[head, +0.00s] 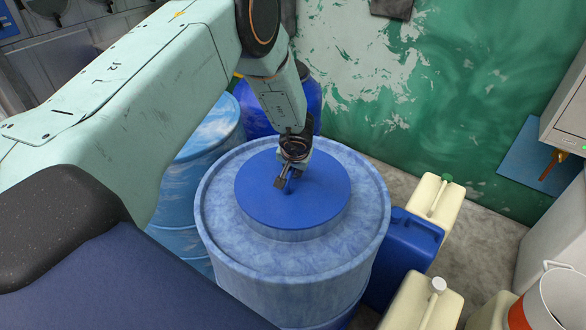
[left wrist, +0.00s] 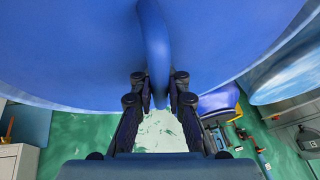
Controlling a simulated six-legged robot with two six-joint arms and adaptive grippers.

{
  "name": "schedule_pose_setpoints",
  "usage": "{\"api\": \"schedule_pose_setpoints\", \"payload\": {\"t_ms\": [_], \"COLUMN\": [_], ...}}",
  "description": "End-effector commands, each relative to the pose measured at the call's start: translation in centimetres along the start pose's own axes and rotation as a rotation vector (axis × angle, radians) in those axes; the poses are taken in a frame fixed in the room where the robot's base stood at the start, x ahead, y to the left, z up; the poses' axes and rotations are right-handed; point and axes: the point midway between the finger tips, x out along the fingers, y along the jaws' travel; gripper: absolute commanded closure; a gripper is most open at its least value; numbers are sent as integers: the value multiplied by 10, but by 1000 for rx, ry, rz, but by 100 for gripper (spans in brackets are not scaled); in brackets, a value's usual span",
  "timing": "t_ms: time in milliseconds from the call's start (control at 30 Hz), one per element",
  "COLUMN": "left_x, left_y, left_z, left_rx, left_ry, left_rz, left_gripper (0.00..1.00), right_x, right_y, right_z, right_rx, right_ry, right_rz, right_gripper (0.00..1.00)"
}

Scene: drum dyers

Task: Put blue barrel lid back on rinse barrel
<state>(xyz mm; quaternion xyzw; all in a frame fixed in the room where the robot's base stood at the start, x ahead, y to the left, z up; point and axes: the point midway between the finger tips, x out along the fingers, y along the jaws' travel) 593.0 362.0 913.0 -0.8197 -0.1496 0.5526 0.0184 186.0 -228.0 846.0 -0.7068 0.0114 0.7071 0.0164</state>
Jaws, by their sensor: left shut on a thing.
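The round blue barrel lid (head: 322,200) is level over the raised neck of the rinse barrel (head: 290,290), a mottled light-blue barrel in the middle of the head view. The neck's pale side shows below the lid's front edge. I cannot tell whether the lid rests on the neck or hangs just above it. My left gripper (head: 286,182) comes down from above and is shut on the lid's handle. In the left wrist view, the gripper (left wrist: 158,92) has the curved blue handle (left wrist: 153,40) between its fingers, with the lid (left wrist: 70,45) behind it. My right gripper is not in view.
Another light-blue barrel (head: 205,140) and a dark-blue drum (head: 306,105) stand close behind. A blue jerrycan (head: 405,250) and cream jerrycans (head: 441,198) crowd the barrel's right side. A white bucket (head: 560,300) is at the lower right. Bare floor (head: 480,235) shows beyond the jerrycans.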

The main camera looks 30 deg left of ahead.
Motion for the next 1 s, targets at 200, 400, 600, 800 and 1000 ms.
{"api": "schedule_pose_setpoints", "payload": {"t_ms": [200,400,600,800,1000], "left_x": [0,0,0,-8,-42], "left_y": [0,0,0,1,1], "left_z": [-1,0,0,1,-1], "left_rx": [0,0,1,1,0], "left_ry": [2,1,0,-2,2], "left_rz": [1,1,1,1,3], "left_gripper": [74,58,58,58,58], "right_x": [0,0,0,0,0], "right_y": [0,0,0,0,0], "right_z": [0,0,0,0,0], "right_rx": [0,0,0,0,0], "right_ry": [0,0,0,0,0], "right_rz": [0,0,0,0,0], "right_gripper": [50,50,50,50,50]}}
